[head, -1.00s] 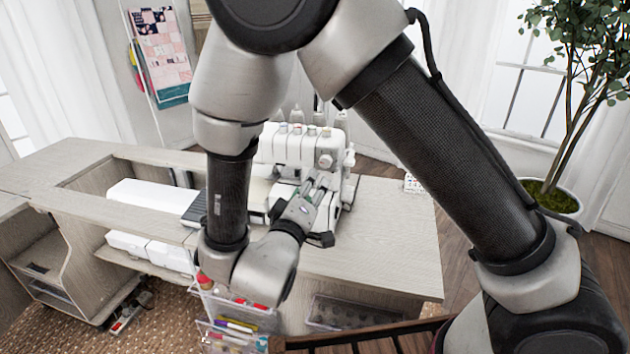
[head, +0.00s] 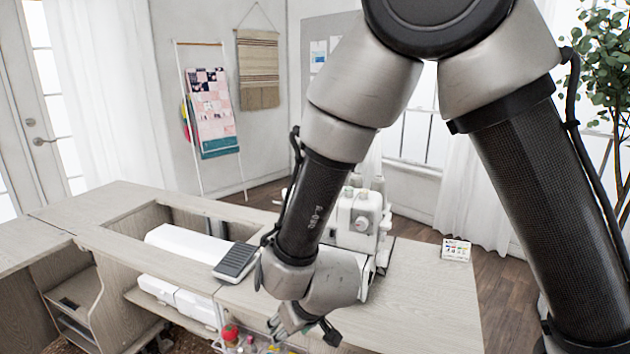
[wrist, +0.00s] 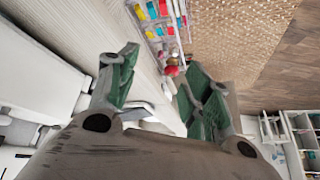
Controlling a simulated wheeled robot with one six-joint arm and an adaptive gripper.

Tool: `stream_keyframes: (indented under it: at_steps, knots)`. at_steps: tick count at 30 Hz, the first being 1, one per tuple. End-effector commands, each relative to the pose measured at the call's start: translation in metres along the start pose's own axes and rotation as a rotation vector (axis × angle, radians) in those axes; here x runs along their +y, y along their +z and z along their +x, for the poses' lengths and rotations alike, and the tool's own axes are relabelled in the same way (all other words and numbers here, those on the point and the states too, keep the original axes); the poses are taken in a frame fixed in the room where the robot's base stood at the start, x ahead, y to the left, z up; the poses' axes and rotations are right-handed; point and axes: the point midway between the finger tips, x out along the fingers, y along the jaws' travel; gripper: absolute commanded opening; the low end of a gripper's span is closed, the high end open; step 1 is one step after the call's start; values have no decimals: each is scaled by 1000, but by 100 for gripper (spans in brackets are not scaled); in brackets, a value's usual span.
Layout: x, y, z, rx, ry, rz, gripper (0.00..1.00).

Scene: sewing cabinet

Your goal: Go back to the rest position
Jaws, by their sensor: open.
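My gripper (head: 303,322) hangs at the front edge of the sewing cabinet in the head view, below my folded arm. In the wrist view my gripper (wrist: 157,88) has its two green-padded fingers spread apart, with nothing held between them. The sewing cabinet (head: 425,290) has a pale wood top. A white sewing machine (head: 360,215) stands on it, partly hidden behind my arm.
A small card (head: 456,250) stands at the right. A rack of coloured supplies (wrist: 160,20) is close by the fingers in the wrist view. The cabinet's right side has free room.

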Motion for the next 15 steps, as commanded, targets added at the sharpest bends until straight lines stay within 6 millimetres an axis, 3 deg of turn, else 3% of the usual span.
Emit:
stream_keyframes:
  at_steps: [2,5,10,15]
  knots:
    - [9,3,-38,-114,-106,46,49]
    - [40,15,-94,-261,-168,82,49]
    - [120,46,-193,-418,-113,144,49]
    - [200,85,-286,-439,39,236,49]
